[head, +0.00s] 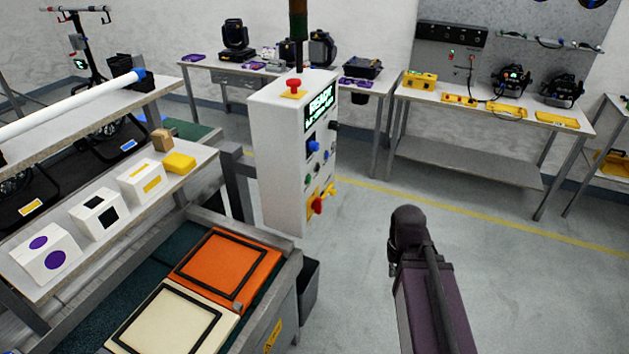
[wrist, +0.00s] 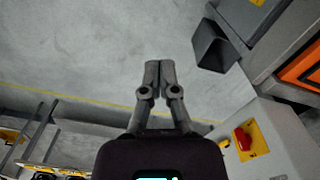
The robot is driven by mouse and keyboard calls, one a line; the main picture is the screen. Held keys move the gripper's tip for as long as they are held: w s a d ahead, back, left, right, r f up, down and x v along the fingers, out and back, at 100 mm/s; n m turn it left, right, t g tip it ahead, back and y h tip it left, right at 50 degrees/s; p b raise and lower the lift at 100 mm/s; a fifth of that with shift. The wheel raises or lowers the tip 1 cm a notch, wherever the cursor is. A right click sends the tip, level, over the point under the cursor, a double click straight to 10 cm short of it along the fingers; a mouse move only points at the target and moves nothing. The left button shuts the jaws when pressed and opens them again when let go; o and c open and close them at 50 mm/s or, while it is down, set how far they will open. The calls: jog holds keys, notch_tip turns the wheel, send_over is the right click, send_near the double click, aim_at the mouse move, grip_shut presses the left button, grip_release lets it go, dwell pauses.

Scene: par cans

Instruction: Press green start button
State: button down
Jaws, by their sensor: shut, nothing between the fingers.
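A white control cabinet (head: 278,150) stands mid-scene in the head view, with a lit green display (head: 320,108). Its right-hand face carries a blue knob (head: 312,143) and several small buttons. A red switch on a yellow plate (head: 318,205) sits below. In the wrist view the red switch (wrist: 243,139) shows at lower right; the green button cannot be made out. My gripper (wrist: 153,64) is shut and empty, over open floor, apart from the cabinet. The head view does not clearly show its fingers.
A red mushroom button (head: 294,85) tops the cabinet. A bench with orange (head: 228,265) and cream (head: 172,318) panels stands in front left, with a dark bin (head: 308,288) beside it. Tables with equipment line the back. The floor right of the cabinet is clear.

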jog(key=shift+d, duration=0.1)
jog(key=w+a+m+t+y+b, duration=0.1)
jog(key=w+a+t+y+b, duration=0.1)
jog(key=w+a+y+b, duration=0.6)
jog(key=w+r+m+t+y+b, duration=0.1)
jog(key=w+r+t+y, duration=0.1)
jog(key=w+r+y, duration=0.2)
jog(key=w+a+r+m+t+y+b, duration=0.1)
jog(key=w+r+m+t+y, duration=0.1)
jog(key=w+y, duration=0.3)
jog(key=w+r, duration=0.1)
jog(key=w, duration=0.3)
jog(key=shift+w+r+b, duration=0.15)
jog(key=shift+r+b, duration=0.25)
jog(key=shift+a, duration=0.15)
